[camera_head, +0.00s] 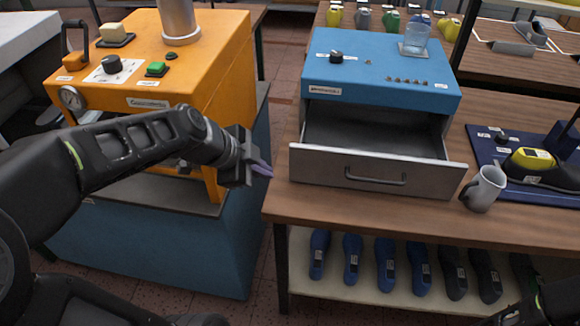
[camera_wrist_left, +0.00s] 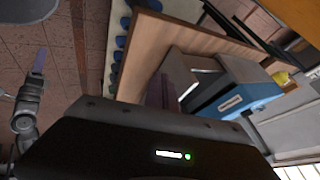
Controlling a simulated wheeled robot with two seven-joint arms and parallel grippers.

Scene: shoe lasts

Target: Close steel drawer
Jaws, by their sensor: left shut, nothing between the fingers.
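The steel drawer (camera_head: 320,166) is pulled out of the blue cabinet (camera_head: 385,72) on the wooden table. Its inside looks empty. A bar handle (camera_head: 375,181) is on its front. In the left wrist view the drawer (camera_wrist_left: 178,72) sticks out of the blue cabinet (camera_wrist_left: 235,98). My left gripper (camera_head: 263,170) is shut and empty, just left of the drawer front and apart from it. Its fingers also show in the left wrist view (camera_wrist_left: 160,92). Part of my right arm shows at the bottom right of the head view. My right gripper's fingers (camera_wrist_left: 38,63) show small in the left wrist view; their opening is unclear.
A grey mug (camera_head: 483,189) stands close to the drawer's right front corner. An orange machine (camera_head: 165,60) is on the left. Several shoe lasts (camera_head: 385,265) lie on the shelf below. A blue board (camera_head: 495,150) lies at right.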

